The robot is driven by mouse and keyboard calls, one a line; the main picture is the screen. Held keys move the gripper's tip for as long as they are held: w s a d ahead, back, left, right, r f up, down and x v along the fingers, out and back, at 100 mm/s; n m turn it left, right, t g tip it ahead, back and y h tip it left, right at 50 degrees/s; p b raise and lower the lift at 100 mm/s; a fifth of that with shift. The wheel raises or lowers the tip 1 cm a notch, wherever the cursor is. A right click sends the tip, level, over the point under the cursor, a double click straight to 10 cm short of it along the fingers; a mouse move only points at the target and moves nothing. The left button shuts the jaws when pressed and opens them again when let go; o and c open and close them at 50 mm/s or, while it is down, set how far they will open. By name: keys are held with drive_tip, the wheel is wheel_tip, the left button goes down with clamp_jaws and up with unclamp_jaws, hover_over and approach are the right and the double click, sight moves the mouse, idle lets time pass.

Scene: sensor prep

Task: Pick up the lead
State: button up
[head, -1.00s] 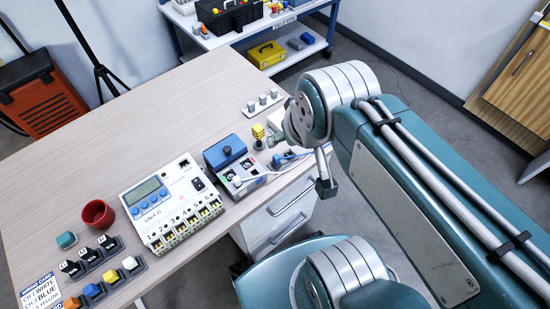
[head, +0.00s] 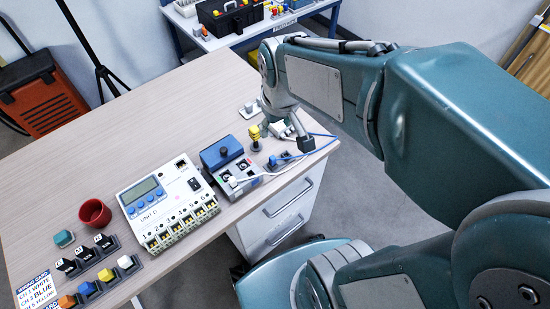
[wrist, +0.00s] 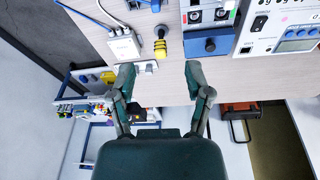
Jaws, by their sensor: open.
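A blue lead (head: 318,134) runs over the table's right edge, with a blue plug end (head: 274,162) on a small dark block. A white lead (head: 262,174) runs beside it, its white end (head: 233,182) at the blue-topped box. I cannot tell which lead is meant. My gripper (wrist: 160,80) is open and empty above the table's edge, its fingertips apart below a yellow-and-black piece (wrist: 160,46).
The blue-topped box (head: 222,153) and the white meter unit (head: 168,203) stand left of the leads. A white box (wrist: 123,44) is near my left finger in the wrist view. A red cup (head: 95,213) stands further left. The table's back left is clear.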

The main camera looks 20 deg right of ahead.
sight(272, 157)
drive_tip(key=w+f, duration=0.1)
drive_tip(key=f, duration=0.5)
drive_tip(key=w+f+n+g, duration=0.1)
drive_tip(key=w+f, duration=0.1)
drive_tip(key=f, duration=0.5)
drive_tip(key=w+f+g, duration=0.1)
drive_tip(key=f, duration=0.5)
drive_tip(key=shift+w+d+f+n, duration=0.3)
drive_tip(key=shift+w+d, duration=0.05)
clamp_jaws()
